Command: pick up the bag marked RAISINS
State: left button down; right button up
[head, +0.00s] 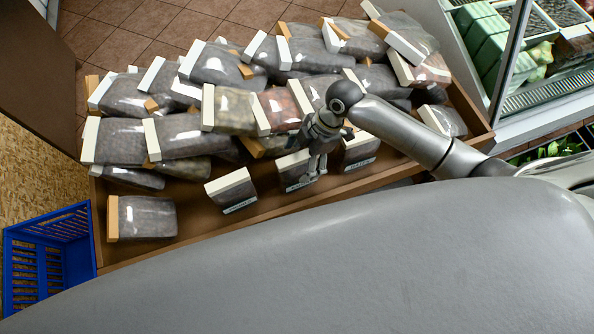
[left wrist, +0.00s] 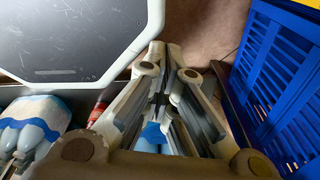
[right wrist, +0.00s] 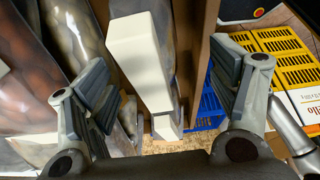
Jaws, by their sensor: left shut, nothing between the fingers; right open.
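Three grey bags with white tops and dark label strips stand along the front of the wooden bin: a left one (head: 234,192), a middle one (head: 291,164) and a right one (head: 360,151). The lettering is too small to read surely, so I cannot tell which is marked RAISINS. My right gripper (head: 316,172) is over the middle bag and partly hides it. In the right wrist view the right gripper (right wrist: 165,105) is open, with a white-topped bag (right wrist: 140,60) between and beyond its fingers. My left gripper (left wrist: 163,95) is shut and empty, away from the bags.
The wooden bin (head: 275,215) holds many other bags piled close behind the front row. A lone bag with a tan top (head: 146,217) lies at its front left. A blue basket (head: 48,262) stands left of the bin. A glass-sided display (head: 510,60) is at the right.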

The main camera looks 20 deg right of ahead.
aim_at(293, 168)
jog(key=shift+a+f, duration=0.15)
jog(key=shift+f, duration=0.15)
jog(key=shift+a+f, duration=0.1)
jog(key=shift+f, duration=0.1)
jog(key=x, duration=0.2)
jog(key=p+x, duration=0.1)
jog(key=x, duration=0.1)
jog(key=shift+w+f, duration=0.1)
jog(key=shift+w, duration=0.3)
jog(key=shift+a+f, duration=0.15)
jog(key=shift+f, duration=0.25)
jog(key=c, duration=0.5)
pick_arm(q)
jog(key=shift+w+r, duration=0.1)
jog(key=shift+r, duration=0.4)
pick_arm(e)
jog(key=shift+r, duration=0.1)
grip_shut()
